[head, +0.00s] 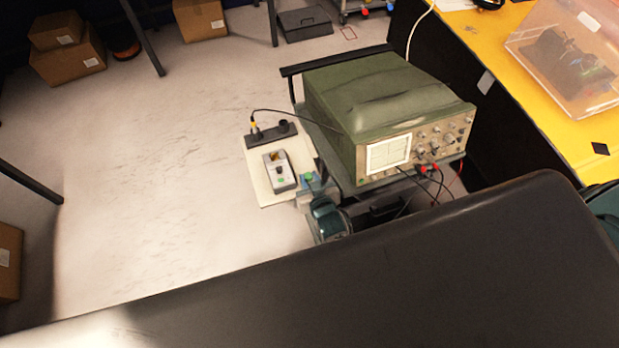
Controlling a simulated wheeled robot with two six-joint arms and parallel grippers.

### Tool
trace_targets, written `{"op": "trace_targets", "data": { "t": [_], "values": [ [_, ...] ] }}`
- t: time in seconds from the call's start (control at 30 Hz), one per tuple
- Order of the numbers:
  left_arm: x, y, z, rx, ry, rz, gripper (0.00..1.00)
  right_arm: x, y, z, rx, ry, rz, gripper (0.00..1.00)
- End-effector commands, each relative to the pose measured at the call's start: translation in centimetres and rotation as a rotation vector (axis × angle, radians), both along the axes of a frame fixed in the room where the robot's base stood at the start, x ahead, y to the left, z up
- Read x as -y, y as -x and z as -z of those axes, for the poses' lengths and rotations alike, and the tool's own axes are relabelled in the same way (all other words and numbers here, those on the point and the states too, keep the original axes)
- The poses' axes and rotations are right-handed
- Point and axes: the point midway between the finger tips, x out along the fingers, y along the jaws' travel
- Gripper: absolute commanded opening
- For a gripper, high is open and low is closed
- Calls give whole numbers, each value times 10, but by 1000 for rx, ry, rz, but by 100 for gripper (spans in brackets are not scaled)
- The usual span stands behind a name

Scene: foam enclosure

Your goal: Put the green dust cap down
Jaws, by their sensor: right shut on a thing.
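The green dust cap (308,177) shows small at the right edge of a cream board (263,193). My right gripper (309,186) is shut on the cap, at the board's edge beside the oscilloscope. The fingers partly hide the cap, and I cannot tell whether it touches the board. My left gripper is not in view.
A green oscilloscope (380,100) with leads plugged into its front stands just right of the board. A dark block (271,134) with a cabled plug and a black round part lies at the board's back. A yellow bench (560,130) with a clear bin (570,60) is at the right.

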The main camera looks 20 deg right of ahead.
Motion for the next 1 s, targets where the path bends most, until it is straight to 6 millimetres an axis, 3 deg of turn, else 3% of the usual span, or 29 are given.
{"op": "trace_targets", "data": {
  "t": [0.6,1.0],
  "values": [
    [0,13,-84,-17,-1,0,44,0,0,-89,2,0,0,2],
    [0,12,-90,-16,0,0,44,0,0,-95,2,-1,0,2]
  ]
}}
